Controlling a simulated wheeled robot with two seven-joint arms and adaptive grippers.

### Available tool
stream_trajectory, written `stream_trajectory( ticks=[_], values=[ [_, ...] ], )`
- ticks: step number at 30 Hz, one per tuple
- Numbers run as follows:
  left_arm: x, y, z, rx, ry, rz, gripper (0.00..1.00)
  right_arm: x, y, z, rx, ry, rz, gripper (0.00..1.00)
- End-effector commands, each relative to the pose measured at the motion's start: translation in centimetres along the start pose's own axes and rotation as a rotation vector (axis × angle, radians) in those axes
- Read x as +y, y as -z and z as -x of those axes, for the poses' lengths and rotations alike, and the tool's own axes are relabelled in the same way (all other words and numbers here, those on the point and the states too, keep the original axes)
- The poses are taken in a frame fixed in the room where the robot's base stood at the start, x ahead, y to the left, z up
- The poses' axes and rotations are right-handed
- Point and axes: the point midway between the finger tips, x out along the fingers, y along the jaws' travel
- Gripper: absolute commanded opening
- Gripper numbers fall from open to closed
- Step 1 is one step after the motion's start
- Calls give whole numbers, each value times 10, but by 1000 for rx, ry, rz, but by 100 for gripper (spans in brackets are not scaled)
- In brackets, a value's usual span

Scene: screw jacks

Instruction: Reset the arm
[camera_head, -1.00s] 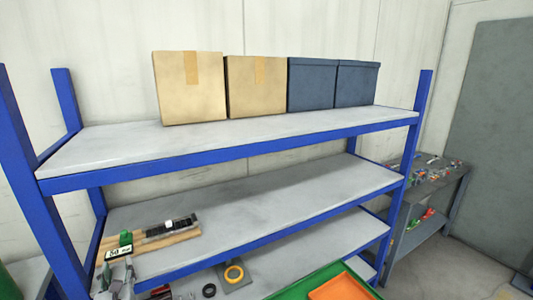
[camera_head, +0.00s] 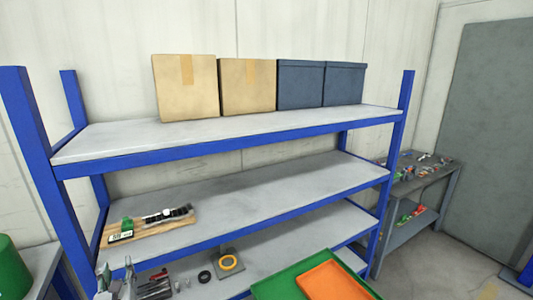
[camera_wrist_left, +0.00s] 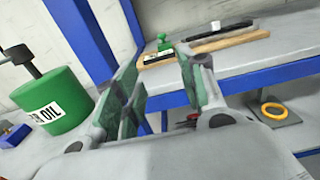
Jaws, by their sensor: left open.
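My left gripper (camera_head: 117,272) is at the lower left of the head view, in front of the shelf unit and below the middle shelf board. In the left wrist view its two fingers (camera_wrist_left: 160,80) stand apart with nothing between them. A small green jack (camera_head: 127,224) with a white label stands on a wooden board (camera_head: 160,228) on the middle shelf. The green jack (camera_wrist_left: 164,43) shows beyond the fingers in the left wrist view, apart from them. My right gripper is not in view.
The blue-framed shelf (camera_head: 230,154) carries cardboard boxes (camera_head: 185,88) and dark bins (camera_head: 307,84) on top. An orange tray (camera_head: 333,282) sits in a green one at lower right. A green oil drum (camera_wrist_left: 55,100) is at left. The middle shelf's right part is clear.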

Motion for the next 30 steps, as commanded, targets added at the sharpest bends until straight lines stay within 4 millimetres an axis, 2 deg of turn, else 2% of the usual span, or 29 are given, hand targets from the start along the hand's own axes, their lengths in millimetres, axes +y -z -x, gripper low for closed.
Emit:
stream_trajectory(
  ticks=[7,19,26,30],
  values=[
    [0,2,-1,4,-1,3,40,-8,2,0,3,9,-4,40],
    [3,43,-8,78,-4,77,40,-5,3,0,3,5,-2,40],
    [7,89,-12,159,-15,161,40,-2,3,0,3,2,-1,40],
    [11,130,-13,231,-32,240,40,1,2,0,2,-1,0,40]
  ],
)
